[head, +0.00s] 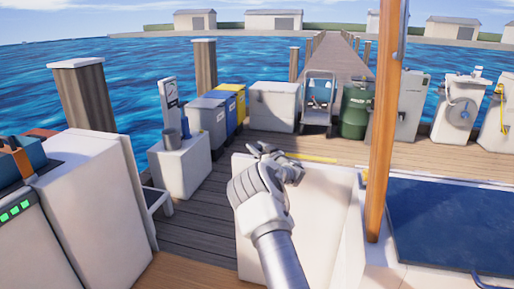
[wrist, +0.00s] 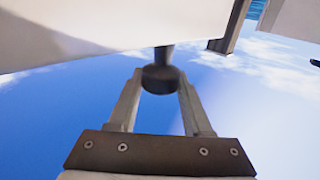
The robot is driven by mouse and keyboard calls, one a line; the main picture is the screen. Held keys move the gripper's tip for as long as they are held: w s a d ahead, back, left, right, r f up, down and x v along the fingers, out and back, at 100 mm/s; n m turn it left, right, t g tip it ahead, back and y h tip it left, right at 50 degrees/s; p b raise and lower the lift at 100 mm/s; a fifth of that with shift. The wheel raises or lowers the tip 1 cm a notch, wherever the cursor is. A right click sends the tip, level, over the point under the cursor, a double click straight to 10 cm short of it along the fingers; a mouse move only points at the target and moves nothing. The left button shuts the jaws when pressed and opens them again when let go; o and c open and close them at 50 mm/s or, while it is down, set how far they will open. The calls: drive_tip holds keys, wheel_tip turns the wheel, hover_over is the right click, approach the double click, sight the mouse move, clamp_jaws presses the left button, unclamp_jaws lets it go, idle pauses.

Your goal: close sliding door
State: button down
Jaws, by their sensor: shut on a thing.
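My gripper (head: 276,160) is at the top edge of a white panel (head: 318,215) in the head view, with my arm reaching up in front of it. In the wrist view my gripper's two fingers (wrist: 160,92) are shut on a dark round knob (wrist: 161,78). The knob hangs on a short stem from a white surface (wrist: 70,30). This surface is probably the sliding door, but its full outline does not show. In the head view the knob is hidden by my gripper.
A wooden post (head: 384,130) stands close to the right of my gripper. A dark blue panel (head: 450,225) lies at the right. White cabinets (head: 95,200) stand at the left. Beyond are bins (head: 210,113), a green barrel (head: 355,112) and a trolley (head: 318,110) on the dock.

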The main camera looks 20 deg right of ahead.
idle(0.8)
drive_tip(key=shift+w+a+r, duration=0.1)
drive_tip(key=shift+w+a, duration=0.15)
drive_tip(key=shift+a, duration=0.2)
drive_tip(key=w+a, duration=1)
drive_tip(key=a, duration=0.5)
drive_tip(key=shift+w, duration=0.15)
drive_tip(key=shift+a, duration=0.1)
drive_tip(key=shift+c, duration=1.6)
unclamp_jaws()
